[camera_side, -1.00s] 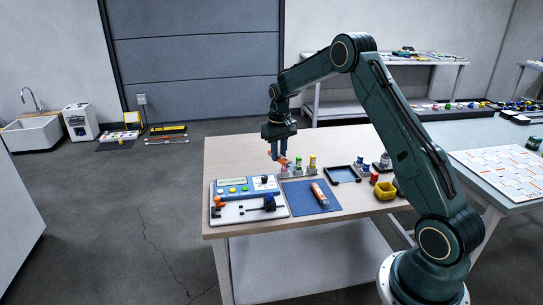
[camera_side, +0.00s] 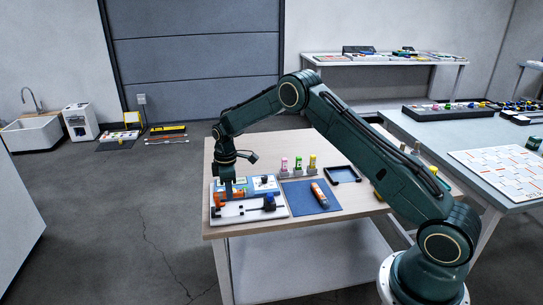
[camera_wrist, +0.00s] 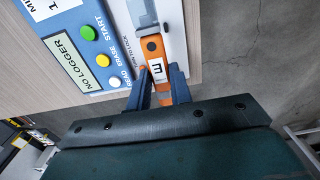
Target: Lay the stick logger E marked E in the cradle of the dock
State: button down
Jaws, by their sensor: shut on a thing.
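My gripper (camera_wrist: 158,88) is shut on the stick logger E (camera_wrist: 157,70), an orange stick with a black E on a white label. The dock (camera_wrist: 82,50) is a blue panel with a "NO LOGGER" display and green, yellow and white buttons. In the side view my gripper (camera_side: 229,194) is low over the left end of the dock (camera_side: 262,184). In the wrist view the logger points along the pale strip beside the blue panel, marked with locking text. I cannot tell whether it touches the cradle; the gripper hides part of it.
A blue mat (camera_side: 297,204) holds an orange stick (camera_side: 319,194).

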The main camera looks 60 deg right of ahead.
aim_at(231, 213)
jog(key=shift+f, duration=0.2)
jog(key=shift+f, duration=1.9)
jog(key=shift+f, duration=1.05)
dwell(1.3)
jog(key=c, duration=0.9)
grip_release()
jog(key=shift+c, duration=0.2)
jog(key=shift+r, duration=0.65)
jog(key=shift+r, duration=2.9)
